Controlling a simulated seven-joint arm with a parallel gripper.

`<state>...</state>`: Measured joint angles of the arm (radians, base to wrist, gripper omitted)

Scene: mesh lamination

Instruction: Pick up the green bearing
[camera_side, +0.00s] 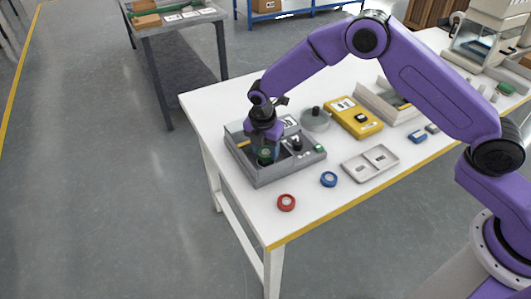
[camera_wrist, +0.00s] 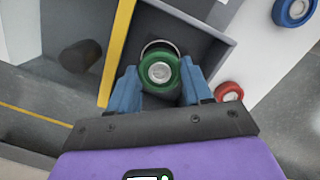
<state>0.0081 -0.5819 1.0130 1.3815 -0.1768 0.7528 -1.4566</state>
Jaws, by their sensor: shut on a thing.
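The green bearing (camera_wrist: 160,70) is a green ring with a pale metal centre, held between the two blue fingers of my gripper (camera_wrist: 160,88) in the wrist view. In the side view my gripper (camera_side: 265,148) points down into the grey tray (camera_side: 262,180), and the green bearing (camera_side: 265,156) shows small at its fingertips. A dark round recess with a light rim shows just behind the bearing in the wrist view. I cannot tell how far the bearing is above the tray floor.
A blue bearing (camera_side: 328,179) and a red bearing (camera_side: 286,202) lie on the white table (camera_side: 240,215) in front of the tray. A light two-part tray (camera_side: 370,163), a yellow device (camera_side: 354,117) and a grey round pot (camera_side: 315,120) stand to the right. The tray's walls surround my fingers.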

